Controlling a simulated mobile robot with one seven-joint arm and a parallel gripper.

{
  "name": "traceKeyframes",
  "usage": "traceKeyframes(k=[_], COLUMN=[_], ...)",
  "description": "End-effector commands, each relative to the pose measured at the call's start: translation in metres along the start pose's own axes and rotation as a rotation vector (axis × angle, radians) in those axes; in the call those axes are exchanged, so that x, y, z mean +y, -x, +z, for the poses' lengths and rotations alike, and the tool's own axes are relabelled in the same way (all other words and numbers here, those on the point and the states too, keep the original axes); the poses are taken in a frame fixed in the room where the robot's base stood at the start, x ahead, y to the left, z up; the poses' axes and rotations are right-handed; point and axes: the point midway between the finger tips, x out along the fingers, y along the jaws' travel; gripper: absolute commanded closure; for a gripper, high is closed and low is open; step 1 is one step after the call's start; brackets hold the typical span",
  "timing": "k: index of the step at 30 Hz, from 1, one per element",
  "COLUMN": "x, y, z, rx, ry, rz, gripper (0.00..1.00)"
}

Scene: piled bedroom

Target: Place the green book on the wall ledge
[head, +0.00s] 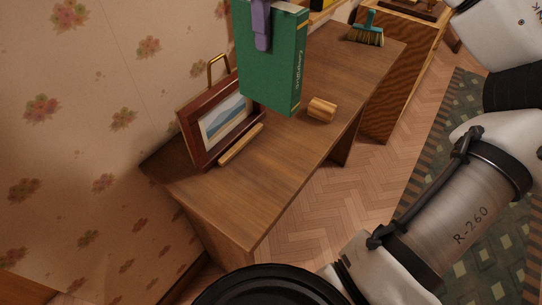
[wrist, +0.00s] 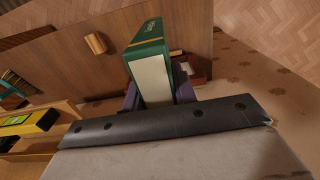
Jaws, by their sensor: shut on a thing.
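The green book (head: 272,60) is held upright above the desk in the head view, its spine facing right. In the wrist view the book (wrist: 148,62) stands between the two purple fingers. My gripper (head: 261,25) is shut on the book near its top edge; it also shows in the wrist view (wrist: 158,98). A light wooden ledge (head: 333,12) shows partly at the top of the head view, behind the book. It seems to be the same light wooden piece at the left of the wrist view (wrist: 62,108), with a yellow and black object (wrist: 35,122) on it.
On the desk (head: 270,165) are a framed picture (head: 188,128), a small wooden cylinder (head: 322,109) and a teal brush (head: 367,30). A wooden cabinet (head: 385,95) stands beyond the desk. The flowered wall (head: 90,110) runs along the left. The desk's near end is clear.

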Motion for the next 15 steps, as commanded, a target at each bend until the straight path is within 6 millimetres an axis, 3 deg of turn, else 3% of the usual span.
traceKeyframes(k=[2,5,15], x=[0.0,0.0,-0.001], y=[0.006,0.0,-0.084], z=[0.0,0.0,0.0], rx=[0.0,-0.001,-0.001], ry=[0.002,0.003,0.004], rz=[-0.002,-0.003,-0.005], gripper=[1.0,1.0,1.0])
